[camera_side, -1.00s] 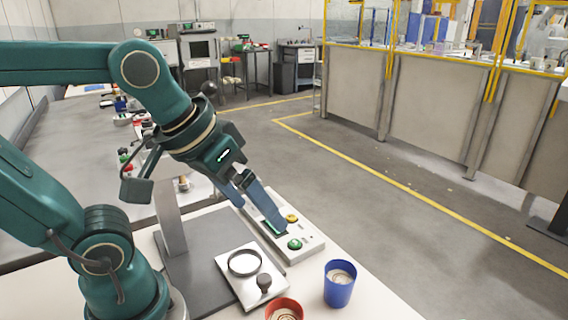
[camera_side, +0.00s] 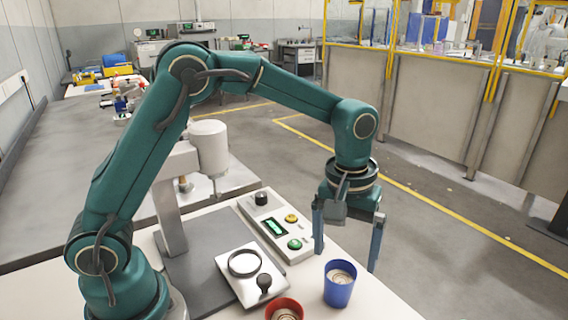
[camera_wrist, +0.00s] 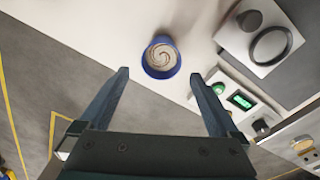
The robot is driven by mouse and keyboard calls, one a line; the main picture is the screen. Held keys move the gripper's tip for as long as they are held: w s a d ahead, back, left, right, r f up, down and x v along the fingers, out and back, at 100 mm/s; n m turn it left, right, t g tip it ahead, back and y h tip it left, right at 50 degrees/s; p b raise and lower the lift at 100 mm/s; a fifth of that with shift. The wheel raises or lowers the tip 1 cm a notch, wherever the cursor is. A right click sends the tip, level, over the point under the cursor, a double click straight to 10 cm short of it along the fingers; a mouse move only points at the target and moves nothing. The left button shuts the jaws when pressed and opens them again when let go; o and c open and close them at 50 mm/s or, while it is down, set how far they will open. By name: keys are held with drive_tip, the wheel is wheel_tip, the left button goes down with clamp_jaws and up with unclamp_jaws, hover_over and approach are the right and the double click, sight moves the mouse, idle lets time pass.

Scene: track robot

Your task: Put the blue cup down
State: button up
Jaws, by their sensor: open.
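The blue cup (camera_side: 339,285) stands upright on the white table (camera_side: 384,305), near its right edge, with a swirled light-brown fill. My gripper (camera_side: 347,262) points down with its fingers wide apart and empty, above and behind the cup in the side view. In the wrist view the blue cup (camera_wrist: 161,57) lies ahead of the open fingertips (camera_wrist: 160,72), roughly centred between them and apart from both.
A red cup (camera_side: 284,310) stands left of the blue one. Behind them are a silver plate with a ring and knob (camera_side: 251,277) and a control box with a green display (camera_side: 280,228). A grey press-like stand (camera_side: 172,205) rises at the left.

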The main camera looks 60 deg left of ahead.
sight(340, 275)
drive_tip(key=shift+s+d+f+g, duration=0.1)
drive_tip(key=shift+s+f+g, duration=0.05)
drive_tip(key=shift+f, duration=0.4)
drive_tip(key=shift+s+d+f+g, duration=0.1)
drive_tip(key=shift+s+f+g, duration=0.05)
drive_tip(key=shift+f, duration=2.85)
